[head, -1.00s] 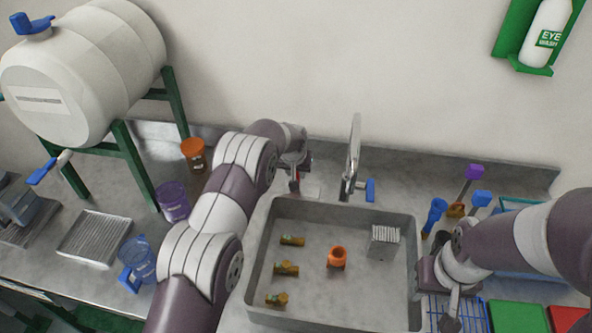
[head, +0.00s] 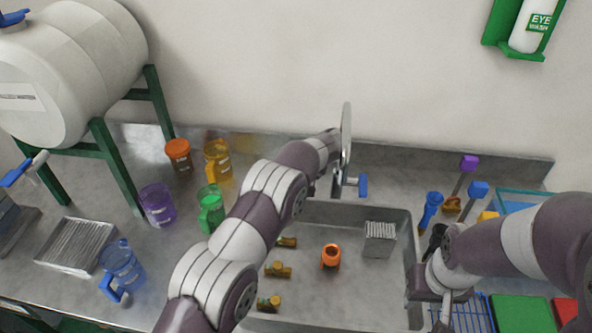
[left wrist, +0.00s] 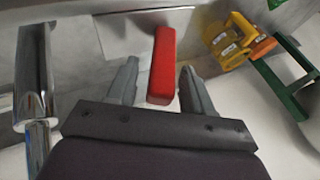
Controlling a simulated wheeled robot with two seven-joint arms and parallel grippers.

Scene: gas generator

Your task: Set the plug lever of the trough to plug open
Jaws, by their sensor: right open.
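The metal trough (head: 405,285) is sunk in the bench in the head view. A red lever (left wrist: 161,65) on a pale metal plate (left wrist: 115,32) shows in the left wrist view; it looks like the plug lever. My left gripper (left wrist: 160,80) is open, with one finger on either side of the red lever and a visible gap to the left finger. In the head view my left arm hides the lever and the left gripper's fingers. My right gripper (head: 443,305) is over the trough's right edge; its fingers are small in view.
A tap with a blue handle (head: 363,185) stands behind the trough. In the trough are an orange piece (head: 331,256), a ribbed metal block (head: 379,238) and several brass fittings (head: 278,270). Coloured jugs, including a green one (head: 210,210), stand left; tools and a rack stand right.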

